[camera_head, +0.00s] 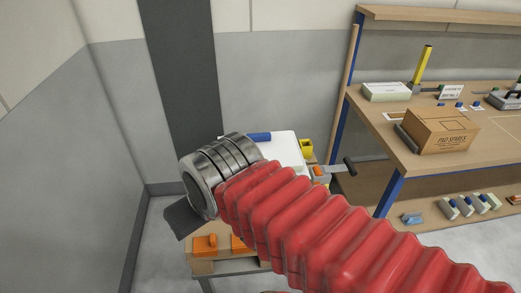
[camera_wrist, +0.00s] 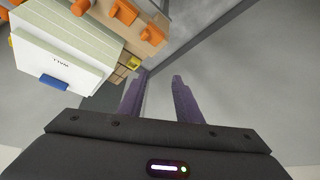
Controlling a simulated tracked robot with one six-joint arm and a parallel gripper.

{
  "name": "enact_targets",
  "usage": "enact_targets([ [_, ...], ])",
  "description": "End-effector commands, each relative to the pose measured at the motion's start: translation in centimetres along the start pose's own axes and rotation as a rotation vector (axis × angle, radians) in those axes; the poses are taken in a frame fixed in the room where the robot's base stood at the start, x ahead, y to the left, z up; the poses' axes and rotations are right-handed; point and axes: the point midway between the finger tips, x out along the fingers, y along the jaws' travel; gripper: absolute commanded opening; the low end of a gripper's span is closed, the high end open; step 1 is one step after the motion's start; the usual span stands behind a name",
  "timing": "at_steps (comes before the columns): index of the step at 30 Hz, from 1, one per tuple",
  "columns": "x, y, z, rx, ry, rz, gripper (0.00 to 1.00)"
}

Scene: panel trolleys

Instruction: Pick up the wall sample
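The wall sample (camera_wrist: 65,60) is a thick pale block with a white face marked with small dark lettering that looks like "WALL". A blue tab (camera_wrist: 67,83) is on its edge. It is at the upper left of the wrist view. In the head view a white slab (camera_head: 283,146) with a blue bar, apparently the same sample, lies on a small trolley, partly hidden by my arm. My gripper (camera_wrist: 158,80) has two purple fingers apart with nothing between them. It is beside the sample, to its right in the wrist view, and not touching it.
The wooden trolley (camera_head: 227,267) also carries orange fixtures (camera_head: 206,244) and a yellow piece (camera_head: 306,147). A workbench with a cardboard box (camera_head: 439,131) stands at the right. Grey walls and a dark pillar (camera_head: 184,70) close off the left and back.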

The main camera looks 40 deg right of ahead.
Motion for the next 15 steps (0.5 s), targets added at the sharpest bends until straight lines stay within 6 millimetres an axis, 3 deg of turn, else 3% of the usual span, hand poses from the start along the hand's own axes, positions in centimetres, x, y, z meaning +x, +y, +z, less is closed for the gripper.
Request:
enact_targets([
  [6, 0.0, 0.0, 0.0, 0.000, 0.000, 0.000, 0.32],
  [10, -0.1, 0.1, -0.3, -0.004, -0.002, 0.001, 0.39],
  [15, -0.5, 1.0, -1.9, -0.037, -0.022, 0.009, 0.39],
])
